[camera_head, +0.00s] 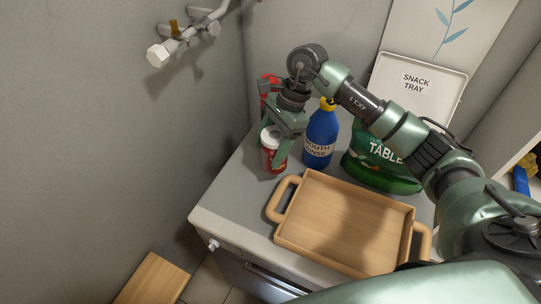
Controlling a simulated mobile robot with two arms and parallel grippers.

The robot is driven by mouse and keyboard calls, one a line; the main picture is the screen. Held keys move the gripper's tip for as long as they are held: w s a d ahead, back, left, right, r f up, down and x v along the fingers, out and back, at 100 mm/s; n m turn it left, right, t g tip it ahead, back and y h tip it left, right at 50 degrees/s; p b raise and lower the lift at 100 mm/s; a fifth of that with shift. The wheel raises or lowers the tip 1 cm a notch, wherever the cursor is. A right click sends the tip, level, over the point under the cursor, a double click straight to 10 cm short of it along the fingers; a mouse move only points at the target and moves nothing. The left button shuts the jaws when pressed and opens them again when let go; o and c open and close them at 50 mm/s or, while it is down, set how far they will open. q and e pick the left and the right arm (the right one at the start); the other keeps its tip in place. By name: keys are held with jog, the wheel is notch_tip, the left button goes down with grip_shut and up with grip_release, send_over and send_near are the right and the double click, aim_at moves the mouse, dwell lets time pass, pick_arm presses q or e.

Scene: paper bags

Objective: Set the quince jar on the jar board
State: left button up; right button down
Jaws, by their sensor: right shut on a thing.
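A small red jar with a white lid (269,158) is at the back left of the grey counter, its label too small to read; I cannot tell whether it is the quince jar. My right gripper (279,138) reaches down over it and is shut on it, one finger hiding part of its right side. I cannot tell whether the jar's base touches the counter. No board marked as the jar board shows; a plain wooden board (153,280) is partly in view at the bottom left, below counter height. My left gripper is not in view.
A wooden handled tray (340,218) lies empty on the counter. A blue bottle with a yellow cap (321,135) stands close right of the jar, then a green bag (380,165). A white snack tray (416,88) leans behind. Something red (267,90) shows behind my gripper.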

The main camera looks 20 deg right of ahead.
aim_at(270, 161)
jog(key=shift+w+f+p, duration=0.1)
jog(key=shift+f+p, duration=0.4)
jog(key=shift+f, duration=2.05)
jog(key=shift+f, duration=0.1)
jog(key=c, duration=0.7)
grip_release()
jog(key=shift+o, duration=0.3)
